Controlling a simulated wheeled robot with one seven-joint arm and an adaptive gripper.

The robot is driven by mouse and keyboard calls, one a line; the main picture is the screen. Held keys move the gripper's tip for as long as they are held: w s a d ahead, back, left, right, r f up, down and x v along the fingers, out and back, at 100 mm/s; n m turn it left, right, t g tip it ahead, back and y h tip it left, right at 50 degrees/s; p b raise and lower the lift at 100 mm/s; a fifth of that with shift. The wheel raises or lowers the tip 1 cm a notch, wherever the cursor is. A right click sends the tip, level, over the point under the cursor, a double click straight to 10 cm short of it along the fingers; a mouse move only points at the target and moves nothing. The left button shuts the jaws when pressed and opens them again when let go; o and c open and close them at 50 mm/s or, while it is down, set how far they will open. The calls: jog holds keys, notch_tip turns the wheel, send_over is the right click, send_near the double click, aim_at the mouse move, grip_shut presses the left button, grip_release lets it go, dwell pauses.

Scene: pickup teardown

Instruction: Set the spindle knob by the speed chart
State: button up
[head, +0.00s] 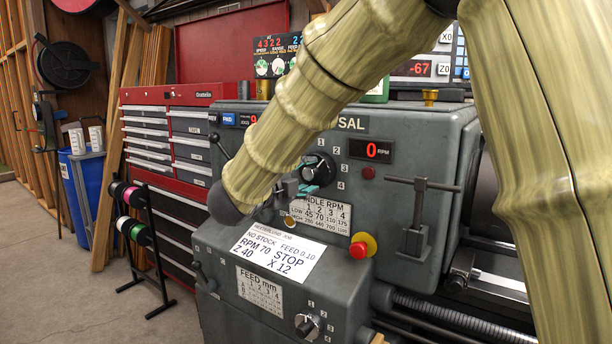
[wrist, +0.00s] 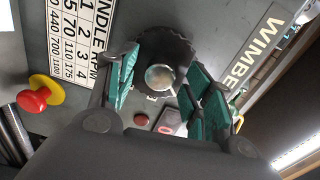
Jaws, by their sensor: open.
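The black spindle knob (head: 319,167) is on the lathe's headstock, with numbers 1 to 4 around its right side. It also shows in the wrist view (wrist: 160,76). My gripper (head: 306,188) is open at the knob, its teal-padded fingers on either side of it in the wrist view (wrist: 164,88). I cannot tell whether the pads touch it, or which number it points at. The speed chart (head: 322,212), partly covered by my arm, lists 70 under 2 in the low row. The job card (head: 272,250) reads RPM 70. The speed display (head: 371,150) shows 0.
A red stop button (head: 358,250) on a yellow base and a T-shaped lever (head: 419,210) stand to the knob's right and below. A feed knob (head: 307,326) is lower down.

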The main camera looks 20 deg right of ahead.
jog(key=v, duration=1.1)
